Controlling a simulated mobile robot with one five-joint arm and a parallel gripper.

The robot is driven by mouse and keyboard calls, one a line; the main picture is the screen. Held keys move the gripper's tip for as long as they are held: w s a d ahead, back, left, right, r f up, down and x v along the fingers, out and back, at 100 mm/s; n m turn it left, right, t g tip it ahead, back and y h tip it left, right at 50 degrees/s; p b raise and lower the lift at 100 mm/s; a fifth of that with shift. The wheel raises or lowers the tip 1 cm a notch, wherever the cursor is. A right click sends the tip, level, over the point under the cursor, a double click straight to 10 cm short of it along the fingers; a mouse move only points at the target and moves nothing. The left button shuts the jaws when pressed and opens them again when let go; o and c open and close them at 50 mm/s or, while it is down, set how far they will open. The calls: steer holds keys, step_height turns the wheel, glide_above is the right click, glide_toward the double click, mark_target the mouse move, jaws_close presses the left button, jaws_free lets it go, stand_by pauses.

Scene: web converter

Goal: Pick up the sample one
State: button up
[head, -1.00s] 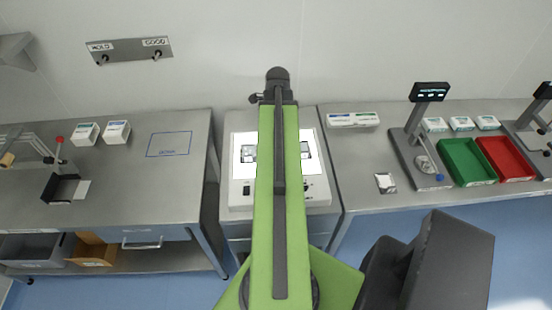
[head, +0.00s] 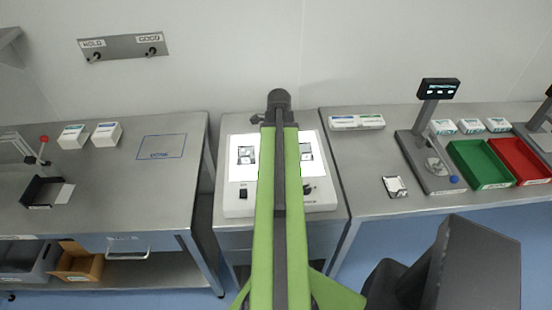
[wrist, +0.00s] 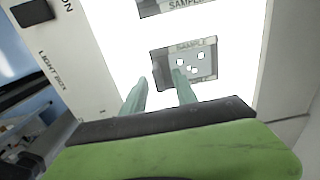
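In the wrist view, a grey sample (wrist: 201,66) with a faint "SAMPLE" label and several white spots lies on the bright face of the light box (wrist: 112,34). A second sample card (wrist: 180,6) is cut off at the top edge; neither number is readable. My gripper (wrist: 160,78) is open and empty, its two fingertips just in front of the nearer sample's lower left edge. Contact cannot be told. In the head view, one sample (head: 246,155) shows left of my green arm and another (head: 306,152) right of it. My gripper is hidden there.
The light box (head: 236,208) stands between a left steel table (head: 110,190) with white boxes and a right table (head: 370,160). The right table holds a small packet (head: 394,187), a scale (head: 436,165), a green tray (head: 480,166) and a red tray (head: 520,162).

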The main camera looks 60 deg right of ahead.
steer(key=shift+r, duration=0.15)
jaws_close()
